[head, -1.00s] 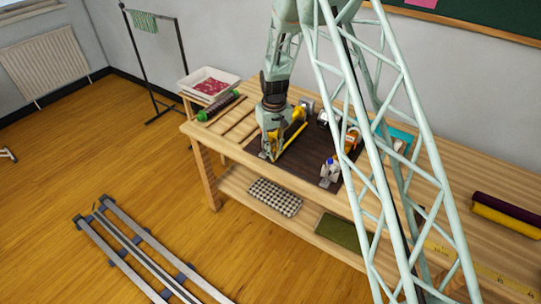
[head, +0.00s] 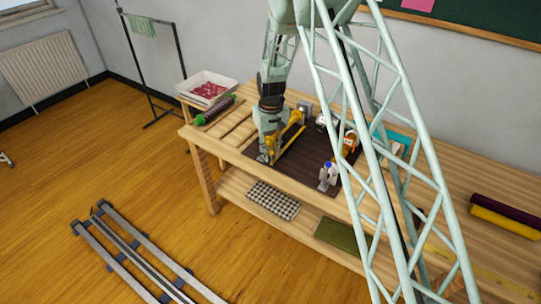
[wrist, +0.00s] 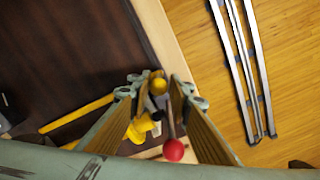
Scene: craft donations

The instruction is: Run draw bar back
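A device with a yellow bar (head: 291,140) stands on the dark mat (head: 300,172) at the table's left part. The yellow bar also shows in the wrist view (wrist: 76,114). My gripper (head: 264,157) is low at the device's front end, near the table's front edge. In the wrist view my gripper (wrist: 160,84) has its two fingers apart. A yellow knob (wrist: 158,86) shows between the fingertips, with small gaps on both sides. A red ball (wrist: 173,150) on a grey rod shows between the fingers too. Which part is the draw bar, I cannot tell.
A white and blue bottle (head: 328,174) stands right of the device, with an orange item (head: 350,141) behind it. A green-ended roll (head: 214,110) and a white tray (head: 207,87) are at the left. Floor rails (head: 130,250) lie in front. My lattice column covers part of the table.

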